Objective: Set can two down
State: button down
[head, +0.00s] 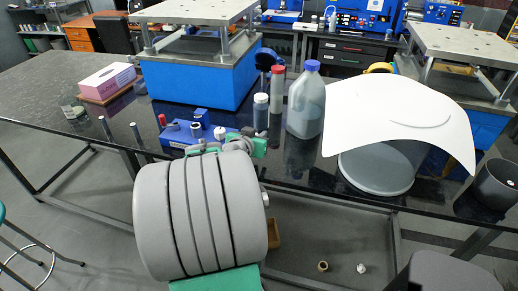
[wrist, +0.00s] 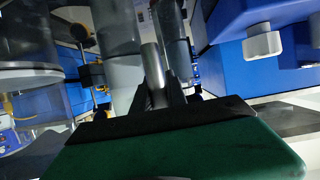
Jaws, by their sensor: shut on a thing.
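In the wrist view my gripper (wrist: 159,95) is shut on a slim silver metal can (wrist: 152,65). The can stands up out of the dark fingers; its lower end is hidden between them. No number shows on it, so I cannot tell whether it is can two. In the head view my thick grey arm hides most of my gripper and the held can; only green and grey parts of the wrist show over the front of the dark table (head: 60,100). Two similar small dark cylinders (head: 104,127) (head: 136,135) stand apart on the table to the left.
A blue device (head: 180,136) lies just beyond my wrist. A small bottle (head: 261,113), red-capped bottle (head: 277,88) and blue-capped jug (head: 306,106) stand close by. A bucket (head: 375,170) under a white sheet (head: 400,115) is to the right. The table's left part is mostly free.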

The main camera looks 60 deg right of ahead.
jog(key=shift+d+f+b, duration=0.15)
jog(key=shift+f+b, duration=0.5)
jog(key=shift+f, duration=0.45)
jog(key=shift+d+f+b, duration=0.15)
jog(key=shift+f+b, duration=0.45)
jog(key=shift+f, duration=0.45)
jog(key=c, duration=1.3)
grip_release()
jog(key=shift+r, duration=0.1)
